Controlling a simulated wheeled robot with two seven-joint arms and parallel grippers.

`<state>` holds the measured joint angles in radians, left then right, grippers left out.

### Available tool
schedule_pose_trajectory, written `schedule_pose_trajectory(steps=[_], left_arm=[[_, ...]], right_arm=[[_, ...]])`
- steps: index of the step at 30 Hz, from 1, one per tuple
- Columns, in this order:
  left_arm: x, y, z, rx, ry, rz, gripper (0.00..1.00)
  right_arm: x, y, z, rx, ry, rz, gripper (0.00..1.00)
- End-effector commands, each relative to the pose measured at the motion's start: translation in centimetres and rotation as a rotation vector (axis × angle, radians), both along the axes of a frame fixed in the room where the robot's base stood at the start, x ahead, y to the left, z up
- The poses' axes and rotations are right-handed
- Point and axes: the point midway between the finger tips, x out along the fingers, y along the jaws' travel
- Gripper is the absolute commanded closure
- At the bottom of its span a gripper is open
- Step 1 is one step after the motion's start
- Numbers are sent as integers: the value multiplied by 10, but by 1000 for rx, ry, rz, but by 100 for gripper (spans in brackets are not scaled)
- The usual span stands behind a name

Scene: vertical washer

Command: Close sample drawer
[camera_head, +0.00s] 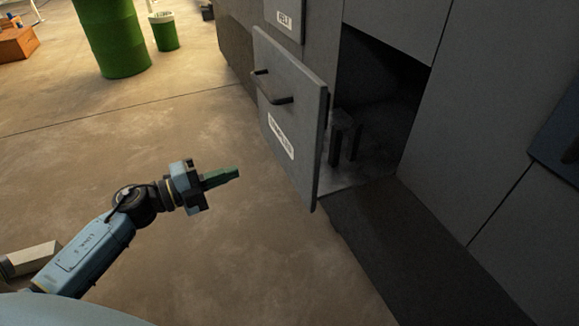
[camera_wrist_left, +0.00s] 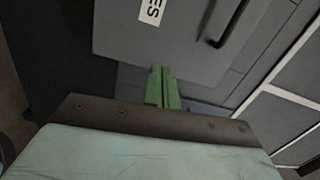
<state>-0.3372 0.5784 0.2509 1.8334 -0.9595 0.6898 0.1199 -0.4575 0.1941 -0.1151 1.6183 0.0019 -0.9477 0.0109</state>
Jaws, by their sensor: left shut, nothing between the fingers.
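The sample drawer (camera_head: 288,118) is a grey front panel with a dark bar handle (camera_head: 272,92) and a white label (camera_head: 281,137). It stands pulled out from the grey cabinet, with a dark opening behind it. In the left wrist view the drawer front (camera_wrist_left: 185,45) fills the top, with its label and handle showing. My left gripper (camera_head: 222,178) has green fingers, shut and empty, to the left of the drawer front and apart from it. Its fingers (camera_wrist_left: 162,88) also show in the left wrist view. My right gripper is not in view.
Grey cabinet panels (camera_head: 465,110) rise on the right, with a dark base ledge (camera_head: 400,250) below the opening. Open floor (camera_head: 130,130) lies left of the drawer. A green barrel (camera_head: 112,38), a green bin (camera_head: 164,32) and an orange box (camera_head: 17,43) stand farther back.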

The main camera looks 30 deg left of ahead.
Motion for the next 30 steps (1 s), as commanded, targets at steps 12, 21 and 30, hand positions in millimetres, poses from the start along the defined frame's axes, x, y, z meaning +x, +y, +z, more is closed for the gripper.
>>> schedule_pose_trajectory(steps=[12,21,30], left_arm=[[23,-37,19,86,-61,-78,100],[70,-78,19,84,-60,-77,100],[97,-101,18,83,-57,-76,100]], right_arm=[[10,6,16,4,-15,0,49],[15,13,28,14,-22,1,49],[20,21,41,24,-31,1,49]])
